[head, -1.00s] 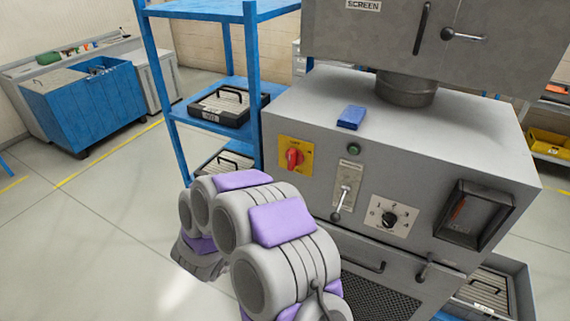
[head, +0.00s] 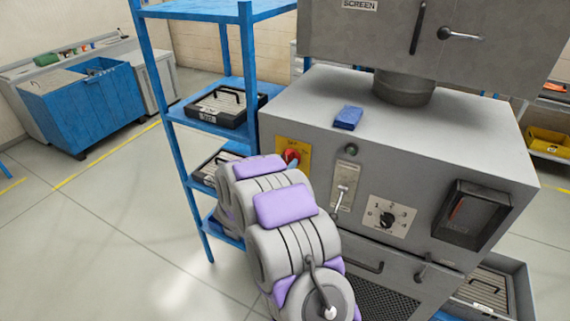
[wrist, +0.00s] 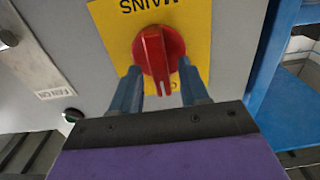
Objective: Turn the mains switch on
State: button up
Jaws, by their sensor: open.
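The mains switch (wrist: 158,52) is a red rotary knob on a yellow plate (wrist: 110,20) lettered MAINS, on the front of the grey machine. In the wrist view its white mark points toward my gripper. In the head view the red knob (head: 291,155) and yellow plate (head: 303,148) are partly hidden by my arm. My gripper (wrist: 160,88) is open, with its two blue fingers apart on either side of the knob's lower part. I cannot tell whether the fingers touch the knob. The fingers are mostly hidden in the head view.
Beside the switch are a green button (head: 351,150), a lever (head: 342,190) and a numbered dial (head: 388,219). A blue block (head: 348,117) lies on the machine top (head: 460,130). A blue shelf rack (head: 245,60) stands close on the left. Open floor lies left of the rack.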

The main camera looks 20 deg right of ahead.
jog(key=shift+a, duration=0.15)
jog(key=shift+c, duration=1.2)
grip_shut()
jog(key=shift+b, duration=0.3)
jog(key=m+b, duration=0.4)
jog(key=shift+s+f+m, duration=0.2)
jog(key=shift+m, duration=0.1)
jog(key=m+b, duration=0.4)
jog(key=b, duration=0.1)
jog(key=shift+s+d+f+m, duration=0.1)
jog(key=shift+d+f+m, duration=0.05)
jog(key=shift+d+m, duration=0.15)
jog(key=shift+s+d+f+m+b, duration=0.1)
jog(key=shift+f+m+b, duration=0.05)
jog(key=shift+m+b, duration=2.05)
jog(key=shift+s+f+m+b, duration=0.1)
jog(key=shift+m+b, duration=1.95)
jog(key=shift+m, duration=0.15)
